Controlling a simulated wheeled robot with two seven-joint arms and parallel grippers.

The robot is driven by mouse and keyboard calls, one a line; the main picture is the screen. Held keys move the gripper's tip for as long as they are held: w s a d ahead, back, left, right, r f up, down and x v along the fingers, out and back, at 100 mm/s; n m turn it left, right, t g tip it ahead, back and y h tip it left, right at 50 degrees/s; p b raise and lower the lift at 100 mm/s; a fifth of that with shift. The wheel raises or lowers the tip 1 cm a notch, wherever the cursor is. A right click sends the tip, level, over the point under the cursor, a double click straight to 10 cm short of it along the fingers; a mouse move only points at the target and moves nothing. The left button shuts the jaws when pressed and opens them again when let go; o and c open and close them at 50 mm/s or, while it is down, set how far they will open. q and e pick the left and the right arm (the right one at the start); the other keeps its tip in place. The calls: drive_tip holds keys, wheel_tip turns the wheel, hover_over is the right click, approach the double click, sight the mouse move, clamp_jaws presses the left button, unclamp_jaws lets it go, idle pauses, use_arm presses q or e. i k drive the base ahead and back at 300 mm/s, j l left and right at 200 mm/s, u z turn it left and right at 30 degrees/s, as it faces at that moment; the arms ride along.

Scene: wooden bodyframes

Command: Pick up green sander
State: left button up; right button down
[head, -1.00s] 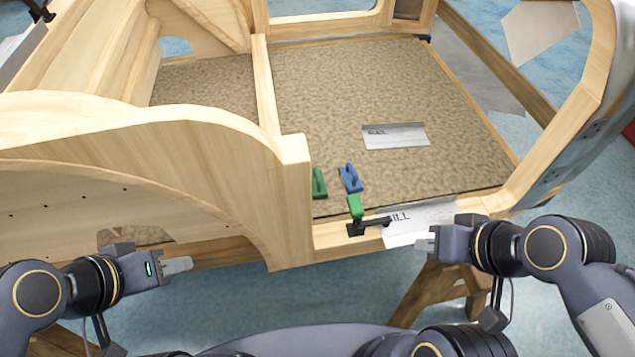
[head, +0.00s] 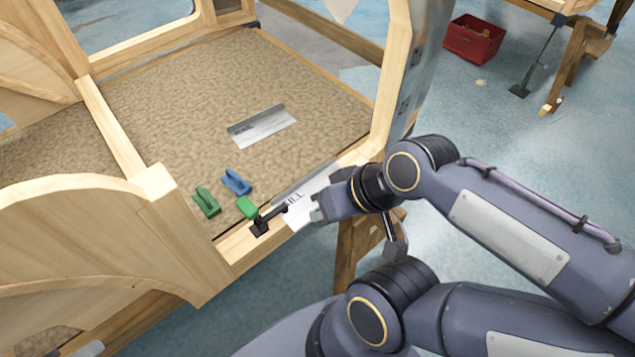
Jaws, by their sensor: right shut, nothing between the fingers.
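The green sander (head: 206,204) lies on the brown patterned floor panel, close to the inside of the wooden frame's front corner. A similar blue sander (head: 236,183) lies just right of it and a little farther back. My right gripper (head: 314,214) is shut and empty near the front sill, to the right of the green sander and apart from it. Only a grey fingertip of my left gripper (head: 88,349) shows at the bottom left edge; its jaw opening is hidden.
A metal plate (head: 262,126) lies farther back. A red crate (head: 474,38) stands at the back right.

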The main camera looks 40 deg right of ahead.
sight(204, 200)
drive_tip(key=l+u, duration=0.2)
drive_tip(key=u, duration=0.2)
drive_tip(key=l+u, duration=0.2)
drive_tip(key=u, duration=0.2)
drive_tip(key=l+u, duration=0.2)
drive_tip(key=u, duration=0.25)
